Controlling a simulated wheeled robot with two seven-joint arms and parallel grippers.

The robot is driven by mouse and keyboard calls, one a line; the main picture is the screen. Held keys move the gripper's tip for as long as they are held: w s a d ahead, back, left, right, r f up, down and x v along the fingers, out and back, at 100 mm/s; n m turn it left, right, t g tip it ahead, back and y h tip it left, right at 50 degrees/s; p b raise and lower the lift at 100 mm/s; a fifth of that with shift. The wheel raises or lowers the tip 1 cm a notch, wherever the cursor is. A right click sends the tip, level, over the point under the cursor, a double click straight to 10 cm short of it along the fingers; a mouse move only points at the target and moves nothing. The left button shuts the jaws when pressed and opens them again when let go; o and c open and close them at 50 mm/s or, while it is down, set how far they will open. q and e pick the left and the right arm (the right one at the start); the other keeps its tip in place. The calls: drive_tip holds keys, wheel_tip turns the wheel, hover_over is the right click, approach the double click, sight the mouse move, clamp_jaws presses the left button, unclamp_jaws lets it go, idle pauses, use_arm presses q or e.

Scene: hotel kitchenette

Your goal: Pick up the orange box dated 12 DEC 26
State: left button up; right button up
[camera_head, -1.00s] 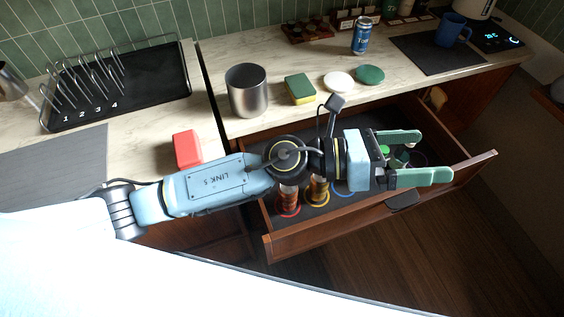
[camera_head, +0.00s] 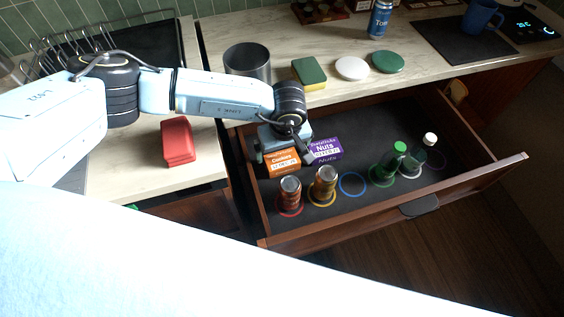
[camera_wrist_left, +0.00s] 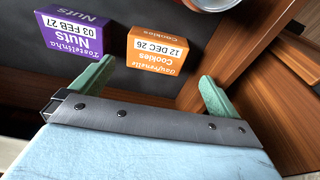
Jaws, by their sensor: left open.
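The orange Cookies box (camera_head: 283,161) lies in the open drawer at its left end, beside the purple Nuts box (camera_head: 323,149). In the left wrist view the orange box (camera_wrist_left: 157,52) reads 12 DEC 26 and the purple box (camera_wrist_left: 75,38) reads 03 FEB 27. My left gripper (camera_wrist_left: 158,78) is open and empty. In that view its two green fingers point toward the orange box, which shows between and just beyond their tips. The fingers are not clearly visible in the head view. My right gripper is not in view.

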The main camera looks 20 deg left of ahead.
sight(282, 159)
use_arm(q)
drive_tip(key=f, duration=0.3)
drive_tip(key=shift+w+a+f, duration=0.15)
drive_tip(key=shift+w+f, duration=0.1)
drive_tip(key=shift+w, duration=0.05)
drive_tip(key=f, duration=0.2)
drive_tip(key=w+f+b, duration=0.1)
drive_tip(key=f, duration=0.1)
drive_tip(key=shift+a, duration=0.15)
drive_tip(key=shift+w+f, duration=0.1)
drive_tip(key=shift+f, duration=0.2)
drive_tip(key=c, duration=0.8)
drive_tip(key=shift+c, duration=0.4)
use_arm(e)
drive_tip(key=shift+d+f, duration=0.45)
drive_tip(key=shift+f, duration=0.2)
use_arm(q)
drive_tip(key=shift+r, duration=0.1)
